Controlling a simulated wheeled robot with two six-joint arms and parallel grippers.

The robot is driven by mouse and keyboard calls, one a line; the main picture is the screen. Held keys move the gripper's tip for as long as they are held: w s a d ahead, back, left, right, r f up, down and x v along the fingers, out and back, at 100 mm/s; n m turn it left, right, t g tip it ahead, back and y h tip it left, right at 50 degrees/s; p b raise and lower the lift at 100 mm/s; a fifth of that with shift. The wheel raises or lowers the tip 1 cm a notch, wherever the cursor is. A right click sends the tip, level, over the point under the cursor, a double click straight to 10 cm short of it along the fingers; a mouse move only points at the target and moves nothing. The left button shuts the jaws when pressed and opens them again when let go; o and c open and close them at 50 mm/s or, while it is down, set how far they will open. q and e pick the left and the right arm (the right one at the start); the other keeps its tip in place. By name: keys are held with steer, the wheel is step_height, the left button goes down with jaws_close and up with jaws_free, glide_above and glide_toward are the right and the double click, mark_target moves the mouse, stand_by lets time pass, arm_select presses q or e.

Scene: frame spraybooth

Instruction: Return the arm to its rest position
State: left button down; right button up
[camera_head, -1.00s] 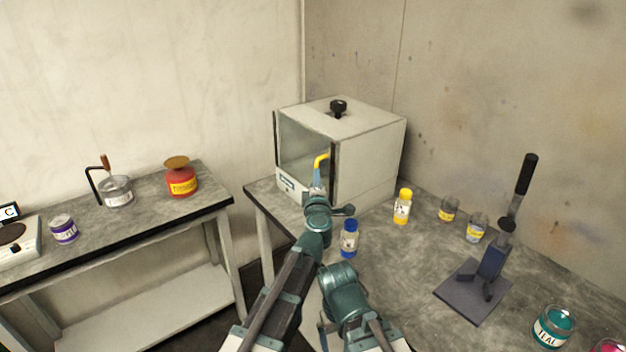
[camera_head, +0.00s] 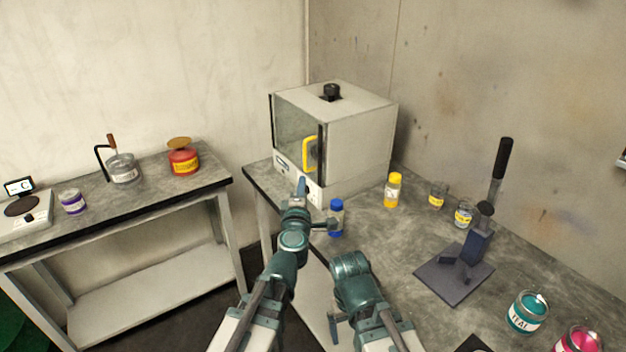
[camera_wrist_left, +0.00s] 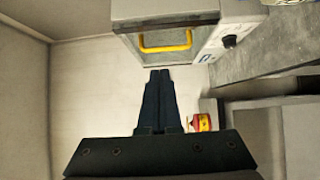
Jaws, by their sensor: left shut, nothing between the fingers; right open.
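My left gripper (camera_head: 301,186) is shut and empty, in front of the white cabinet (camera_head: 358,150). In the left wrist view its closed fingers (camera_wrist_left: 158,100) point at the cabinet's glass door (camera_wrist_left: 160,22), apart from the yellow handle (camera_wrist_left: 165,41). The door looks shut in the head view, with its yellow handle (camera_head: 308,153) upright at the right edge. My right arm is folded low in the middle of the head view; its gripper's fingertips cannot be made out clearly.
A blue-capped bottle (camera_head: 336,217) stands close right of my left wrist. A yellow bottle (camera_head: 393,190), small jars (camera_head: 437,195), a lever press (camera_head: 470,262) and a teal can (camera_head: 528,312) stand on the right bench. The left bench holds a red container (camera_head: 184,160), a glass pot (camera_head: 123,168) and scales (camera_head: 22,208).

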arm_select(q)
steer(key=shift+s, duration=0.35)
steer(key=s+d+f+m+g+h, duration=0.25)
steer(key=f+m+g+h, duration=0.2)
steer(key=m, duration=0.25)
steer(key=s+d+f+m+g+h, duration=0.25)
steer(key=d+f+m, duration=0.2)
steer(key=m, duration=0.25)
steer(key=s+a+f+m+g+y, duration=0.4)
steer(key=s+a+f+g+y, duration=0.3)
steer(key=s+a+f+g, duration=0.7)
steer(key=s+d+m+t+y, duration=0.1)
steer(key=s+d+m+t, duration=0.1)
steer(key=s+d+m, duration=0.2)
steer(key=s+d, duration=0.3)
steer(key=d, duration=0.2)
steer(key=shift+s+d+r, duration=0.2)
steer(key=shift+r, duration=0.2)
